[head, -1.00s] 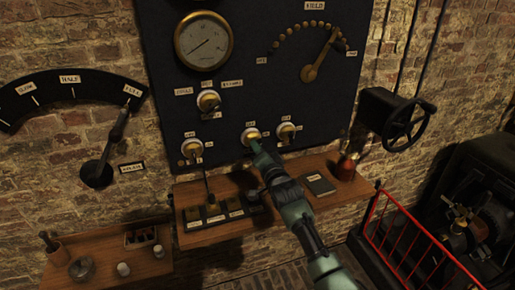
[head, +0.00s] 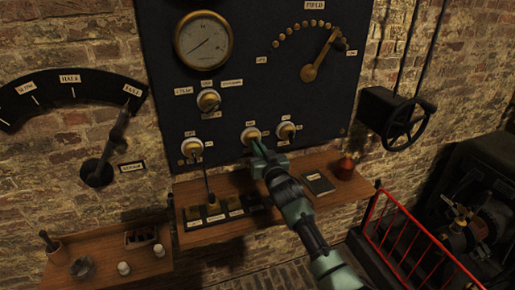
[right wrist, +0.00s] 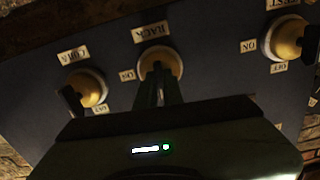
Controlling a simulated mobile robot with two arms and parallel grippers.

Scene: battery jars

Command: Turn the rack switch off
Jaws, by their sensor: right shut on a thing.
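The rack switch (head: 251,133) is a round brass and cream knob low on the dark panel, in the middle of the bottom row. The right wrist view shows it upside down, with its knob (right wrist: 160,56) under the RACK label (right wrist: 152,32) and an ON label (right wrist: 127,75) at its left. My right gripper (head: 257,147) is at the switch, its fingers (right wrist: 157,78) shut on its handle. The fingers hide most of the handle and any OFF label, so I cannot tell its exact setting. My left gripper is not in view.
Similar switches sit at the left (head: 192,147) and right (head: 286,131), close to the gripper. Below, a wooden shelf (head: 228,235) holds a black block, a notebook (head: 319,183) and a red-brown vessel (head: 346,166). A red railing (head: 415,245) stands at right.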

